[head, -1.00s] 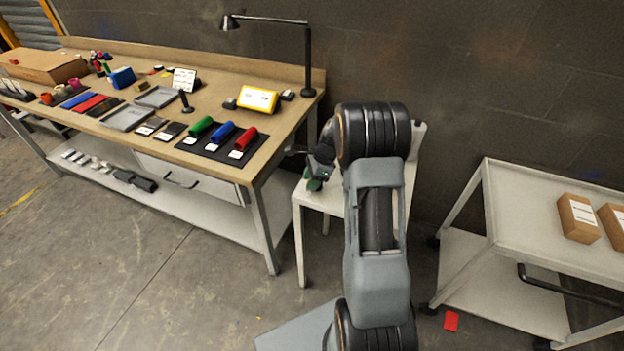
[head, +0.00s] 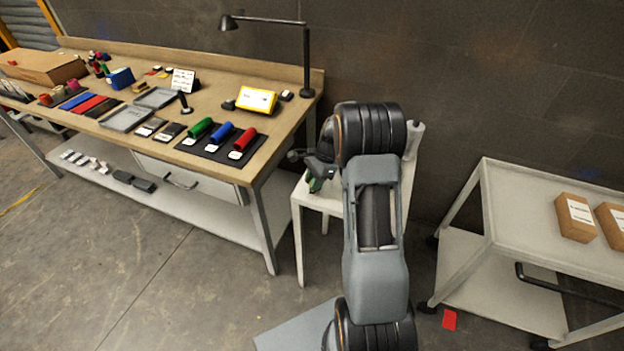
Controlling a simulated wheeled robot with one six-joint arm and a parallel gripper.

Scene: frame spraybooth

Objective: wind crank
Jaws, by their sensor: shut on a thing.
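A small white stand (head: 310,199) is beside the workbench, partly hidden behind my arm. A green part (head: 316,185) of a device shows on it, low beside my gripper. My gripper (head: 310,160) is over the left side of this stand, shut on what appears to be the crank handle (head: 294,156), a dark rounded end sticking out to the left. The rest of the crank and its device are hidden by my wrist and arm. The fingertips are small and dark, so the exact grip is hard to see.
The workbench (head: 262,170) at left holds green, blue and red rolls on a black mat (head: 190,146), trays, a yellow-framed sign (head: 256,100) and a lamp (head: 306,60). A white cart (head: 520,205) with cardboard boxes (head: 576,217) stands right. A red card (head: 449,319) lies on the floor.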

